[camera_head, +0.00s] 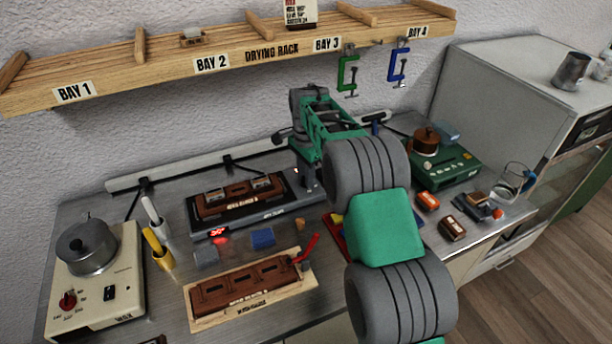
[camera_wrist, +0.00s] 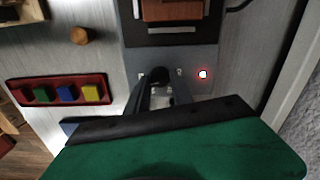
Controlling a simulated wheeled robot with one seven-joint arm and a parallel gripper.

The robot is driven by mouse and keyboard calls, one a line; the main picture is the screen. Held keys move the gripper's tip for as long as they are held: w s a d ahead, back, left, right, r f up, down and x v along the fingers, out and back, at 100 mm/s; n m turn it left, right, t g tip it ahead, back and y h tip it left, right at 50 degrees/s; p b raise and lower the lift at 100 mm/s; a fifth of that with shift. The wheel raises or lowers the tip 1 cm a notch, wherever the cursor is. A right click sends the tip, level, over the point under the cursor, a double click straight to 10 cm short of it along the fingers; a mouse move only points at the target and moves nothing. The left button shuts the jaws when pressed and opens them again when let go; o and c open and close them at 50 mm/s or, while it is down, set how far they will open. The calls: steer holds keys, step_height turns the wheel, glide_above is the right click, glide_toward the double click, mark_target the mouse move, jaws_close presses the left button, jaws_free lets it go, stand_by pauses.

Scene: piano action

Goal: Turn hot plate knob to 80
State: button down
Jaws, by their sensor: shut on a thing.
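My gripper (camera_wrist: 162,98) points down at the right end of a grey station (camera_head: 255,220) that carries a brown block. In the wrist view its fingers are close around a small dark round part (camera_wrist: 160,75) on the station's grey panel; its markings are not readable. A red lamp (camera_wrist: 202,74) glows beside it. In the head view my arm reaches over the station's end. A cream hot plate (camera_head: 122,290) with a grey lidded pot (camera_head: 87,246) stands at the far left. Its red knob (camera_head: 68,299) is clear of my gripper; its setting is too small to read.
A green unit (camera_head: 455,172) with a copper-coloured pot stands at the right. A red tray (camera_wrist: 62,105) of coloured blocks and a cork-like piece (camera_wrist: 80,35) lie near my gripper. A wooden drying rack (camera_head: 270,48) overhangs the bench; green and blue clamps hang from it.

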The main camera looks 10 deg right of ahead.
steer(key=shift+w+r+m, duration=0.1)
steer(key=shift+m, duration=1)
steer(key=c, duration=1.1)
jaws_free()
step_height(320, 180, up, 8)
steer(key=shift+f+b, duration=0.15)
steer(key=shift+b, duration=0.45)
